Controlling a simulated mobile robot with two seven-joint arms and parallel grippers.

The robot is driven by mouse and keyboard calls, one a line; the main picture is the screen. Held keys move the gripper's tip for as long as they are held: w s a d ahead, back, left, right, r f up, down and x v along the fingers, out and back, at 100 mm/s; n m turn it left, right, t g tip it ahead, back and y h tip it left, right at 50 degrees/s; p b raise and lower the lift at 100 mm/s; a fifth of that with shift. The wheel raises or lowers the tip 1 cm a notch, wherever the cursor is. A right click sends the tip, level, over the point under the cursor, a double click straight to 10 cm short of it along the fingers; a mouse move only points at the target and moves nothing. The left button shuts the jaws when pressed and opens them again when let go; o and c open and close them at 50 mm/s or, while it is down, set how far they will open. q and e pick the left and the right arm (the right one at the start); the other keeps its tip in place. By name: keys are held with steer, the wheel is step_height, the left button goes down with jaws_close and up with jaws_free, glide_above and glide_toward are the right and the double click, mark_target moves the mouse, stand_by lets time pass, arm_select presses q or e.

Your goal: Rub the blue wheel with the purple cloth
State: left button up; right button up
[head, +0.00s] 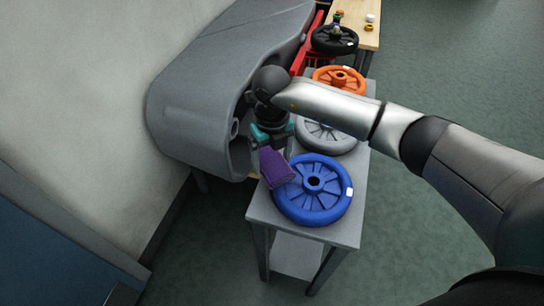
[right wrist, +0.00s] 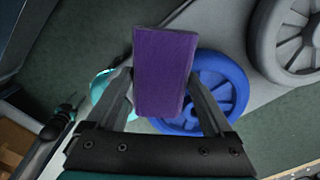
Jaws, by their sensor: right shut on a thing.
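The blue wheel (head: 312,190) lies flat at the near end of the grey table. The purple cloth (head: 276,167) is a small folded block at the wheel's upper left edge in the head view. My right gripper (head: 268,145) is shut on the cloth. In the right wrist view the cloth (right wrist: 165,72) sits between the two fingers, in front of the blue wheel (right wrist: 212,92) and hiding part of it. I cannot tell whether the cloth touches the wheel. My left gripper is not in view.
A grey wheel (head: 327,135) and an orange wheel (head: 338,79) lie farther along the grey table (head: 340,236). A large grey tank (head: 205,85) stands close on the left. A black wheel (head: 334,40) and small items are at the back by a wooden table (head: 366,42).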

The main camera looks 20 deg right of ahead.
mark_target(289, 164)
steer(key=shift+f+b, duration=0.75)
steer(key=shift+f, duration=0.25)
stand_by(0.6)
steer(key=shift+s+d+r+p, duration=0.1)
steer(key=shift+s+d+p, duration=0.35)
steer(key=shift+d, duration=0.2)
steer(key=shift+s+d+r+p, duration=0.1)
steer(key=shift+s+d+p, duration=0.25)
steer(key=shift+d+p, duration=0.2)
steer(key=shift+s+d, duration=0.3)
steer(key=shift+d, duration=0.15)
steer(key=shift+d+f, duration=0.1)
steer(key=shift+f, duration=0.1)
steer(key=shift+w+a+f+b, duration=0.1)
steer(key=shift+w+a+b, duration=0.2)
steer(key=shift+a, duration=0.3)
steer(key=shift+w+a+f+b, duration=0.1)
steer(key=shift+w+a+b, duration=0.25)
steer(key=shift+a, duration=0.3)
steer(key=shift+w+a+f+b, duration=0.1)
steer(key=shift+w+a+b, duration=0.2)
steer(key=shift+a, duration=0.3)
steer(key=shift+r, duration=0.2)
